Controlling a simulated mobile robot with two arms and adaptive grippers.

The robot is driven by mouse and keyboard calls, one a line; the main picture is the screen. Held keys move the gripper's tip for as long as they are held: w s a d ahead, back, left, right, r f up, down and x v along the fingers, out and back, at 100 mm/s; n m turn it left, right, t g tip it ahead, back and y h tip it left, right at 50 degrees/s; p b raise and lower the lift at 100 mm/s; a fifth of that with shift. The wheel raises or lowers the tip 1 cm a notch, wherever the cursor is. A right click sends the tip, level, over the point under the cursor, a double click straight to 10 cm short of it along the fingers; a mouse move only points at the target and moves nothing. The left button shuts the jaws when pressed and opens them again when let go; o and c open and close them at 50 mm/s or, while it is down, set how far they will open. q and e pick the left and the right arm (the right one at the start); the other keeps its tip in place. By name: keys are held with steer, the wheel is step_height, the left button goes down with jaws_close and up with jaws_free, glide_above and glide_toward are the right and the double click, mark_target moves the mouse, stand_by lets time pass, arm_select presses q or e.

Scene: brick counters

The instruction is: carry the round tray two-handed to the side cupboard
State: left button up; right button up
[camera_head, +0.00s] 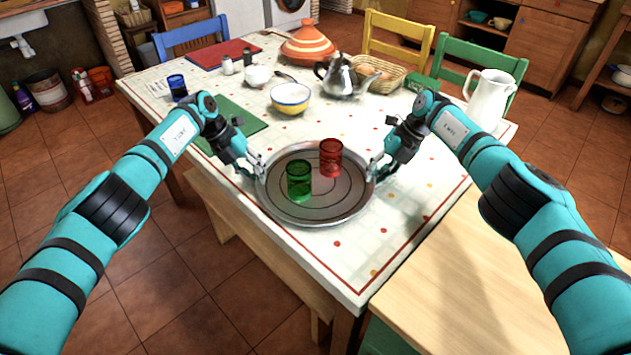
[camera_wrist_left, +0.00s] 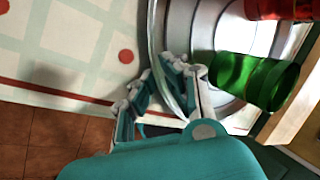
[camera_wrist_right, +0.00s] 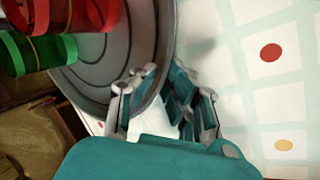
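The round grey metal tray (camera_head: 330,208) lies on the patterned table near its front corner. A green glass (camera_head: 299,181) and a red glass (camera_head: 331,158) stand upright on it. My left gripper (camera_head: 256,168) is at the tray's left rim. In the left wrist view its fingers (camera_wrist_left: 160,85) are apart, with the rim (camera_wrist_left: 157,45) between or just beside them. My right gripper (camera_head: 376,172) is at the opposite rim. In the right wrist view its fingers (camera_wrist_right: 160,82) are apart around the rim. Firm contact is not visible. Which cupboard is the side cupboard is unclear; a wooden cupboard (camera_head: 545,40) stands at the back right.
The table (camera_head: 415,205) also holds a bowl (camera_head: 291,97), a teapot (camera_head: 342,76), a tagine (camera_head: 307,46), a white jug (camera_head: 489,100) and a blue glass (camera_head: 177,87). A bench (camera_head: 260,260) is at the front left, and a bare wooden surface (camera_head: 500,275) at the front right. Floor at left is open.

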arm_select(q)
steer(key=shift+f, duration=0.1)
steer(key=shift+c, duration=0.3)
arm_select(e)
steer(key=shift+f, duration=0.1)
steer(key=shift+c, duration=0.3)
arm_select(q)
jaws_close()
arm_select(e)
jaws_close()
steer(key=shift+r, duration=0.2)
